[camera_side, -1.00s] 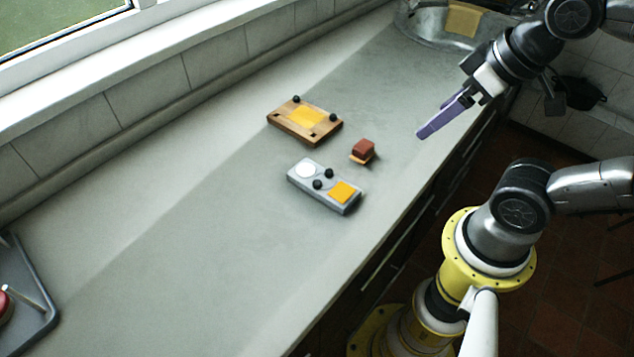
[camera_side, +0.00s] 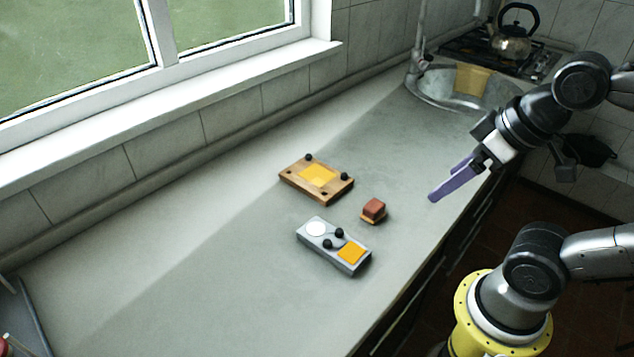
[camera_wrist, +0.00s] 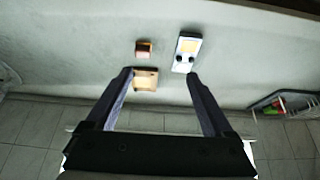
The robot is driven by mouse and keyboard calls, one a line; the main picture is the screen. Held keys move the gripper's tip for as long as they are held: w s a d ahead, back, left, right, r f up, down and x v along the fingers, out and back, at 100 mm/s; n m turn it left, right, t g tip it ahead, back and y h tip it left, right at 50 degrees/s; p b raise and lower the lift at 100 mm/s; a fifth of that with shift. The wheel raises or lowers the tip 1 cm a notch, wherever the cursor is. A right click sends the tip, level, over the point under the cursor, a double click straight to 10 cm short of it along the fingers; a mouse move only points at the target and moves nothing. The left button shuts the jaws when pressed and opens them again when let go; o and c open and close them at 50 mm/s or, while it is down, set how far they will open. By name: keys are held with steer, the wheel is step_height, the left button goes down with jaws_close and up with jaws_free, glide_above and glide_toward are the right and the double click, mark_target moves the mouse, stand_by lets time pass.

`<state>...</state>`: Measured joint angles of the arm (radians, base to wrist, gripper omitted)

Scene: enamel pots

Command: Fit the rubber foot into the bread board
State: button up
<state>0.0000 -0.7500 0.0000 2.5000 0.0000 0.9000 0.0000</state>
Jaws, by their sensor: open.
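The bread board (camera_side: 297,182) is a wooden slab with a yellow patch, lying flat on the counter. Black round feet stand at its back corner and right corner; a small dark spot shows near its front corner. Two loose-looking black rubber feet (camera_side: 333,238) sit on a grey block (camera_side: 327,253) between a white disc and an orange square. The wrist view shows the board (camera_wrist: 145,84) and grey block (camera_wrist: 182,65) beyond my fingers. My gripper (camera_side: 446,183) is open and empty, above the counter to the right of the board, touching nothing.
A sink (camera_side: 432,88) lies at the back, with a kettle (camera_side: 513,42) beyond. A grey tray (camera_wrist: 262,104) shows at the wrist view's right.

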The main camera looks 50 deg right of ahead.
steer(key=c, duration=0.8)
